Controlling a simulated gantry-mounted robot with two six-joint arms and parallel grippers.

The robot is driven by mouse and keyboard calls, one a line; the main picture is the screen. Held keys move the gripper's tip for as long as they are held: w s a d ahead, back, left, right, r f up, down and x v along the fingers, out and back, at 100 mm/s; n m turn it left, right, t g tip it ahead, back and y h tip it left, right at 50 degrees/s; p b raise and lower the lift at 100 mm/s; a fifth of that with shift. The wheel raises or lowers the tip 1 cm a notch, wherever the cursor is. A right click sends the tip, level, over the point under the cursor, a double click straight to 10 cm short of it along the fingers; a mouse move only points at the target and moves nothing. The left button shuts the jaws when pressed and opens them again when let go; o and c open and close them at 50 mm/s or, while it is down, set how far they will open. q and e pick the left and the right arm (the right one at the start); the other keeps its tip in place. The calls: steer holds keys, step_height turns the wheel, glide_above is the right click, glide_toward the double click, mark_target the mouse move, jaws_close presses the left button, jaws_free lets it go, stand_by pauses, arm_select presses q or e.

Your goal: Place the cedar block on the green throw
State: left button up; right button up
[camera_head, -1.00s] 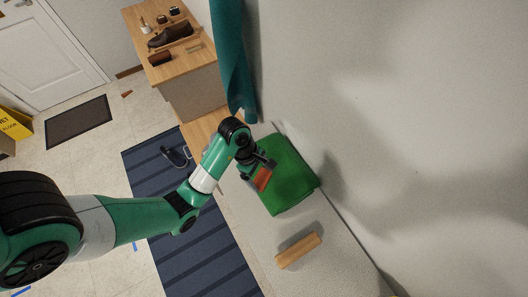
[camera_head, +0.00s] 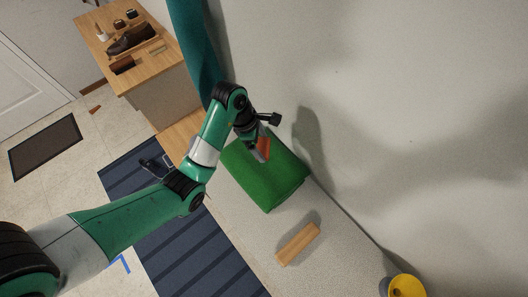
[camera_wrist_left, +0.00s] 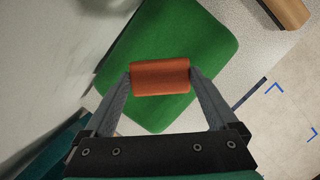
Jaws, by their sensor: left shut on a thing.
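The cedar block (camera_head: 262,149), a small orange-red block, is in my left gripper (camera_head: 258,148). In the left wrist view the block (camera_wrist_left: 160,76) lies crosswise between the two fingertips, gripped at its ends. The green throw (camera_head: 268,178) is a folded pad on the pale bench by the wall. The block appears over the throw's far part in the head view, and the throw (camera_wrist_left: 190,35) spreads behind it in the wrist view. Whether block and throw touch is hard to tell. My right gripper is not in view.
A tan wooden block (camera_head: 298,244) lies on the bench (camera_head: 250,222) nearer than the throw. A teal curtain (camera_head: 193,50) hangs behind my left arm. A yellow container (camera_head: 405,286) is at the bottom right. A wooden cabinet (camera_head: 160,75) holds a shoe.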

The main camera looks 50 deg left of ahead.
mark_target(261, 146)
arm_select(q)
steer(key=shift+w+r, duration=0.1)
steer(key=shift+w, duration=0.15)
step_height(261, 146, down, 3)
steer(key=b, duration=0.3)
steer(key=shift+s, duration=0.1)
step_height(261, 146, down, 5)
steer(key=shift+r+b, duration=0.2)
steer(key=shift+b, duration=0.4)
steer(key=shift+f, duration=0.25)
steer(key=shift+f, duration=0.2)
steer(key=o, duration=1)
